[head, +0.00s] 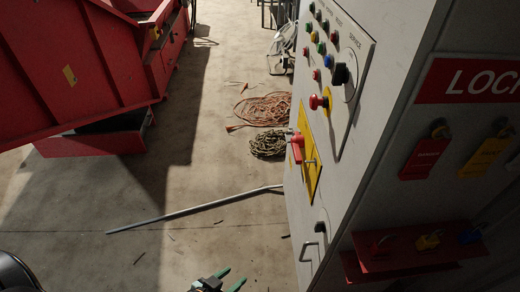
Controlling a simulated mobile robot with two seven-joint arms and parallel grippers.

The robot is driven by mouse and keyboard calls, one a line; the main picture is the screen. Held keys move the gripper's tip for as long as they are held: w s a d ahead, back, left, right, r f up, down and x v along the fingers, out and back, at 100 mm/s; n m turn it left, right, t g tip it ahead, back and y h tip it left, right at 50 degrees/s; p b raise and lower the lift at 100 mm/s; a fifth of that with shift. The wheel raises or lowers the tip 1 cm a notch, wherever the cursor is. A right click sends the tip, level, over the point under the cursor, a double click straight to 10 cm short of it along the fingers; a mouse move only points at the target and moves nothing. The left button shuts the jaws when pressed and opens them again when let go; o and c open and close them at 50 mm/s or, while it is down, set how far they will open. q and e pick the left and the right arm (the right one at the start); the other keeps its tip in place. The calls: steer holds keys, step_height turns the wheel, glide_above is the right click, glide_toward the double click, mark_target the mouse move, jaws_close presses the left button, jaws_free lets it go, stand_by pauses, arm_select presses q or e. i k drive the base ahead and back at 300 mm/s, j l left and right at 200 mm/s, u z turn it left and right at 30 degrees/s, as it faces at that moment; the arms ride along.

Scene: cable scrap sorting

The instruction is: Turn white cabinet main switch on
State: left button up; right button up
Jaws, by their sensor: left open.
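The white cabinet (352,172) fills the right side of the head view, its front seen at a steep angle. Its main switch (297,146) has a red handle on a yellow plate (311,168); I cannot tell the handle's exact position. My left gripper (231,278) shows at the bottom edge with its green fingertips apart. It is open and empty, below and left of the switch in the picture, and touches nothing visible. The rest of it is cut off by the frame. My right gripper is not in view.
Above the switch are a red mushroom button (318,102), a black knob (340,74) and several coloured buttons. A metal handle (310,249) sticks out lower down. Cable coils (264,108) and a long metal bar (190,211) lie on the floor. A red machine (95,60) stands left.

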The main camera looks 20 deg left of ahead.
mark_target(297, 141)
steer(key=k+u, duration=0.1)
steer(key=u, duration=0.2)
steer(key=i+j+z, duration=0.1)
steer(key=i+z, duration=0.15)
steer(key=z, duration=0.15)
steer(key=i+j+z, duration=0.1)
steer(key=z, duration=0.25)
steer(key=i+j+z, duration=0.25)
steer(key=z, duration=0.15)
steer(key=i, duration=0.05)
